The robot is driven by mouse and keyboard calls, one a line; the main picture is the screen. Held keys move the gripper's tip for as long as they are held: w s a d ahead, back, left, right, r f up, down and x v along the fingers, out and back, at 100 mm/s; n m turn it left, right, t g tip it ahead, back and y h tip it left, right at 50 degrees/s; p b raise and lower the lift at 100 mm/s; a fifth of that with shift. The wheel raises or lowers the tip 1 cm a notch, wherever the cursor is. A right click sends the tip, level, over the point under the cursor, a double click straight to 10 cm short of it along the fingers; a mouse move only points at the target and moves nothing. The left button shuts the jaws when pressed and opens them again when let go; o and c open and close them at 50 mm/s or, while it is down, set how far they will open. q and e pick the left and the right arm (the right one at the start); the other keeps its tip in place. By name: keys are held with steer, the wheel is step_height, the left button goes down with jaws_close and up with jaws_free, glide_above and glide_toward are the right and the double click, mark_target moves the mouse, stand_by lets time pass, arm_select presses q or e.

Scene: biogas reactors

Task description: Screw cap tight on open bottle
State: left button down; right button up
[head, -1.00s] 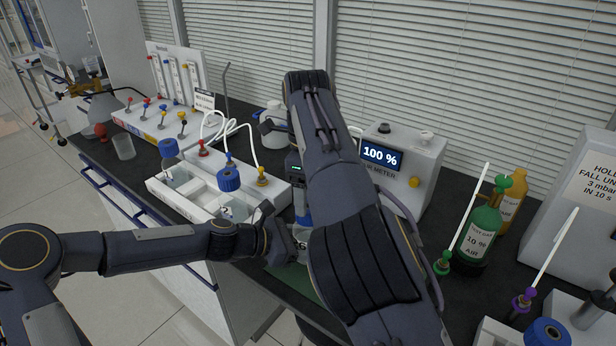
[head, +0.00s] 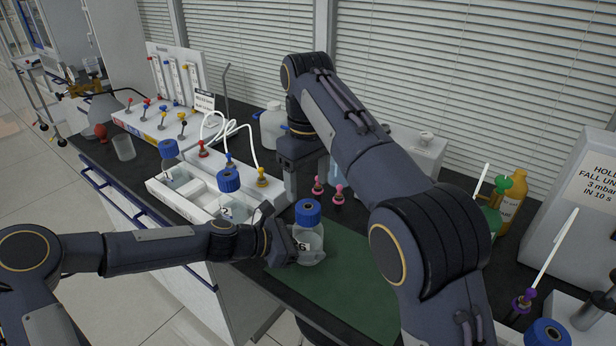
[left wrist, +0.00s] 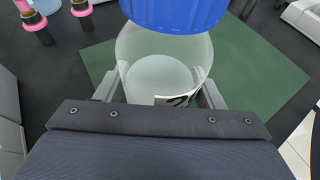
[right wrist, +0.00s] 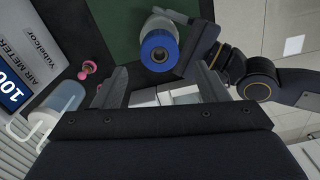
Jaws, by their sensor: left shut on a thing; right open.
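A clear bottle (head: 310,245) with a number label stands upright on the green mat (head: 350,300). A blue cap (head: 308,213) sits level on its neck; how tight it is I cannot tell. My left gripper (head: 285,248) is shut on the bottle's body, with one finger on each side in the left wrist view (left wrist: 160,90). My right gripper (head: 291,195) is open and empty, behind and left of the bottle, apart from the cap. In the right wrist view the blue cap (right wrist: 159,50) shows from above, beyond the open fingers.
A white rack (head: 180,205) with blue-capped bottles (head: 229,182) stands left of the mat. Pink-topped fittings (head: 338,192) stand behind the bottle. The air meter (right wrist: 25,75) is near my right gripper. Green and amber bottles (head: 512,195) stand at right.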

mark_target(308, 208)
steer(key=shift+r+n, duration=0.2)
steer(key=shift+n, duration=0.9)
steer(key=shift+f, duration=4)
steer(key=shift+c, duration=0.4)
steer(key=c, duration=0.9)
steer(key=m, duration=0.4)
steer(key=shift+m, duration=0.4)
steer(key=shift+c, duration=0.3)
steer(key=o, duration=1.2)
steer(key=shift+c, duration=0.2)
step_height(308, 208, up, 12)
